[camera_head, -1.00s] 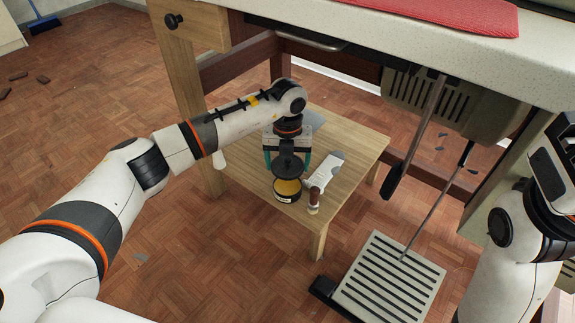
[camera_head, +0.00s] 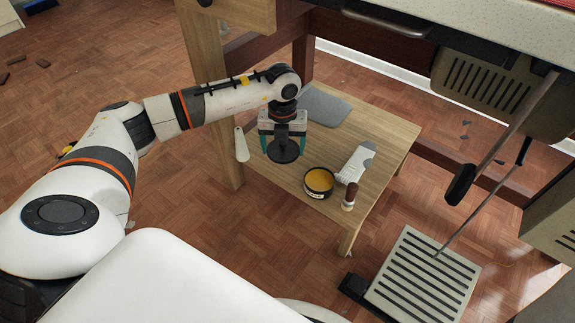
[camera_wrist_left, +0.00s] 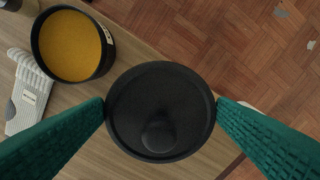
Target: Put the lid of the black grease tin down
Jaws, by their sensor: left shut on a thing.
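The black lid (camera_head: 283,150) of the grease tin is held in my left gripper (camera_head: 283,146). In the left wrist view the round lid (camera_wrist_left: 160,108) sits between the two green fingertips, its knob facing the camera. The open grease tin (camera_head: 319,183), black with yellow-orange grease, stands on the low wooden table (camera_head: 388,142) to the right of the gripper. In the left wrist view the tin (camera_wrist_left: 72,45) is at the upper left, apart from the lid. The lid appears to be above the table's left part; its exact height is unclear. My right gripper is not in view.
A grey flat pad (camera_head: 325,106) lies at the table's back. A slatted foot pedal (camera_head: 424,277) stands on the floor. The workbench hangs above the table's back.

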